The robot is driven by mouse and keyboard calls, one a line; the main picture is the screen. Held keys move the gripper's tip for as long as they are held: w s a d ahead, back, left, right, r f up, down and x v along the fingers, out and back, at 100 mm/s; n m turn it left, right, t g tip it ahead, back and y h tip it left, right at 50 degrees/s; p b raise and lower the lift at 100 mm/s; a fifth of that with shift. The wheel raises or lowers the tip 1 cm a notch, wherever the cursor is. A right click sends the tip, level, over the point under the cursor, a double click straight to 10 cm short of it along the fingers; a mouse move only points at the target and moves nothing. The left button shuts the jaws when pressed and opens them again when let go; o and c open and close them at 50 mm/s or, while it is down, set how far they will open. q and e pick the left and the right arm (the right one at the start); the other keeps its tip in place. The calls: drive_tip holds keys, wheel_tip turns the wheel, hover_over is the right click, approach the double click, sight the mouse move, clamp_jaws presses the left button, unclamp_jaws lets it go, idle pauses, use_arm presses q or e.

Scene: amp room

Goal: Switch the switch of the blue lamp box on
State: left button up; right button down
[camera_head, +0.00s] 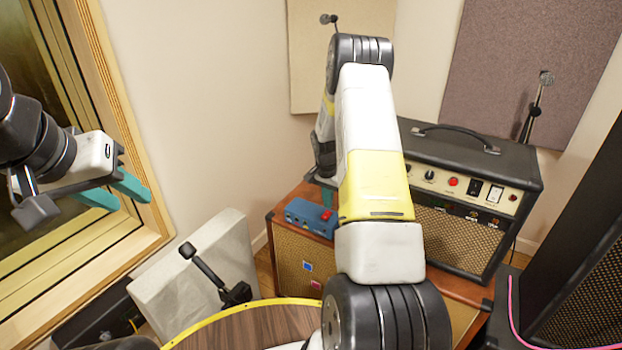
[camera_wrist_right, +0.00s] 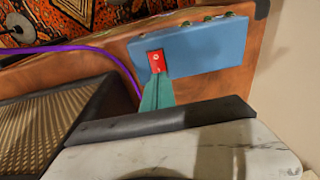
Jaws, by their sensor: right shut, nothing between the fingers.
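The blue lamp box (camera_head: 303,215) lies on top of the brown wooden cabinet, left of the black amplifier. Its red switch (camera_head: 326,214) is at the box's right end; in the right wrist view the box (camera_wrist_right: 208,46) and red switch (camera_wrist_right: 156,61) show close up. My right gripper (camera_head: 328,196) is mostly hidden behind my arm in the head view. In the right wrist view its teal fingers (camera_wrist_right: 157,92) are shut and empty, with the tips at the switch's edge; I cannot tell whether they touch. My left gripper (camera_head: 115,194) is open and empty in front of the window.
The black amplifier (camera_head: 462,156) with a knob panel stands on the wooden cabinet (camera_head: 290,269). A purple cable (camera_wrist_right: 75,46) runs beside the box. A microphone (camera_head: 545,78) stands behind the amplifier. A drum (camera_head: 245,328) and its pedal beater (camera_head: 205,262) are in front.

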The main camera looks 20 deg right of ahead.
sight(326, 215)
drive_tip(key=shift+w+d+f, duration=0.1)
drive_tip(key=shift+f, duration=1.1)
drive_tip(key=shift+f, duration=0.2)
drive_tip(key=shift+s+a+r, duration=0.2)
drive_tip(key=shift+s+a, duration=0.3)
drive_tip(key=shift+a, duration=0.05)
drive_tip(key=shift+r, duration=0.1)
